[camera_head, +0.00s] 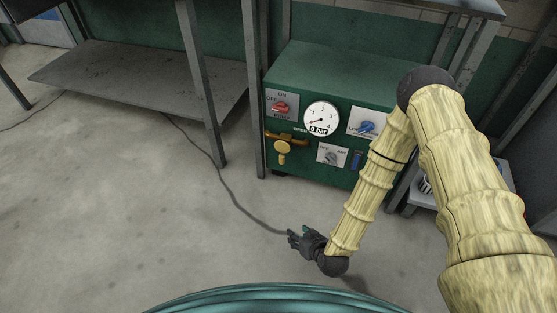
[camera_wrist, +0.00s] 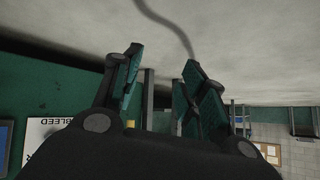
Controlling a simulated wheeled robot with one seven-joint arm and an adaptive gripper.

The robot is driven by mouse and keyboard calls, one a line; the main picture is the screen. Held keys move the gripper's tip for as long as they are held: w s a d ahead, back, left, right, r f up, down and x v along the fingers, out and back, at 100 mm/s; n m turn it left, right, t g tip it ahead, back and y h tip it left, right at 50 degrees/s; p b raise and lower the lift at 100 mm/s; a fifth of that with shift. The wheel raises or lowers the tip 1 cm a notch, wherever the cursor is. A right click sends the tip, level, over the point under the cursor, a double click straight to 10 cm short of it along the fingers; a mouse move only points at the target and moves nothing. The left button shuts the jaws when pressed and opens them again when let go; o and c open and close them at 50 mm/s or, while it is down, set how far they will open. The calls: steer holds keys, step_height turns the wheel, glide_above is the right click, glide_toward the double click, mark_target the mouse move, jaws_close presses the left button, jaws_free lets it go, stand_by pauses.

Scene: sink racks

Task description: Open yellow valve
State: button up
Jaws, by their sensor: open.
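The yellow valve (camera_head: 283,148) sits low on the left of the front of a green machine (camera_head: 330,75). Its handle hangs below a brass-coloured horizontal pipe. My gripper (camera_head: 293,238) is in front of the machine, low over the floor, below the valve in the picture and apart from it. In the wrist view my gripper (camera_wrist: 160,75) is open with nothing between its fingers. A small yellow patch shows between the fingers there; I cannot tell if it is the valve. Part of the machine's green front and a white label (camera_wrist: 45,135) show upside down at the left.
The machine's panel has a red knob (camera_head: 281,108), a gauge (camera_head: 321,118) reading 0 bar, a blue knob (camera_head: 367,127) and a grey knob (camera_head: 331,157). A metal rack (camera_head: 140,75) stands left. A cable (camera_head: 232,190) lies on the otherwise clear floor.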

steer(key=w+a+r+t, duration=0.2)
steer(key=w+t, duration=0.1)
steer(key=w, duration=0.2)
steer(key=w+a+r+t, duration=0.2)
steer(key=w, duration=0.4)
steer(key=t, duration=0.4)
glide_toward(283, 161)
steer(key=b+x, duration=0.4)
steer(key=x, duration=0.5)
steer(key=shift+w+a+f+b, duration=0.1)
steer(key=shift+w+b, duration=0.25)
steer(key=shift+b, duration=0.05)
steer(key=shift+x, duration=0.75)
jaws_close()
